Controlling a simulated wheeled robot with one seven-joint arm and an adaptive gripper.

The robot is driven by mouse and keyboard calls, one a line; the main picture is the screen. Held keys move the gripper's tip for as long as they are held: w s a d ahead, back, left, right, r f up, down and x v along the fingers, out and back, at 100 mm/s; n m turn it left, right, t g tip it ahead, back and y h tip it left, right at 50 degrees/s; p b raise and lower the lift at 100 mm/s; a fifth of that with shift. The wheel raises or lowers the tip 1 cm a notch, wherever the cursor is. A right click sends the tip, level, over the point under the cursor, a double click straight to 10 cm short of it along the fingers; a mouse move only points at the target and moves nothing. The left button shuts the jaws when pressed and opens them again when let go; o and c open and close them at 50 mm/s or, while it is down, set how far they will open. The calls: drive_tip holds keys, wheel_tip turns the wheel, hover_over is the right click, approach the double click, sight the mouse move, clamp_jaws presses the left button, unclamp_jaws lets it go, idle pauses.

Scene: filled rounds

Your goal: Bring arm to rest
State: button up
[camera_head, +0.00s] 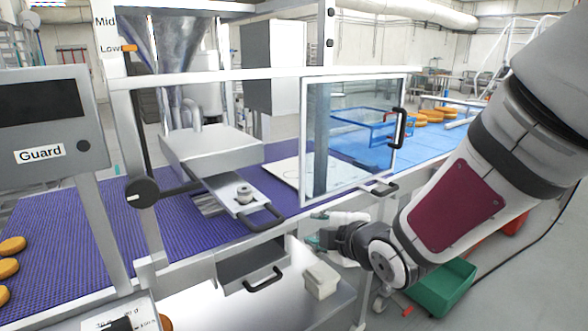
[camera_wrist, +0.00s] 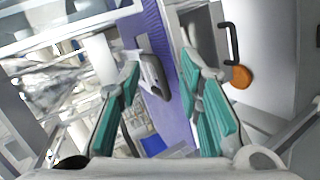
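My arm (camera_head: 455,205) reaches in from the right in the head view, bent down toward the front of the machine. My gripper (camera_head: 316,241) is in front of the machine frame, below the clear guard door (camera_head: 352,140). In the wrist view its two teal fingers stand wide apart (camera_wrist: 160,80), open with nothing between them.
The purple conveyor (camera_head: 90,235) carries orange rounds (camera_head: 10,246) at the left. A metal drawer (camera_head: 252,265) and a small light box (camera_head: 321,279) sit below my gripper. A green crate (camera_head: 440,288) stands on the floor. Floor at the lower right is open.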

drive_tip(key=s+d+r+m+g+h+p, duration=0.2)
drive_tip(key=s+d+r+m+h, duration=0.2)
drive_tip(key=s+d+r+m, duration=0.4)
drive_tip(key=s+d+r+m+g+p, duration=0.1)
drive_tip(key=s+m, duration=0.5)
drive_tip(key=s, duration=0.6)
drive_tip(key=s+d+r+m+g+h+p, duration=0.1)
drive_tip(key=s+d+m+g, duration=0.3)
drive_tip(key=s, duration=0.7)
drive_tip(key=shift+s+d+r+m+p, duration=0.35)
drive_tip(key=shift+d+r+m+p, duration=0.45)
drive_tip(key=shift+m, duration=0.4)
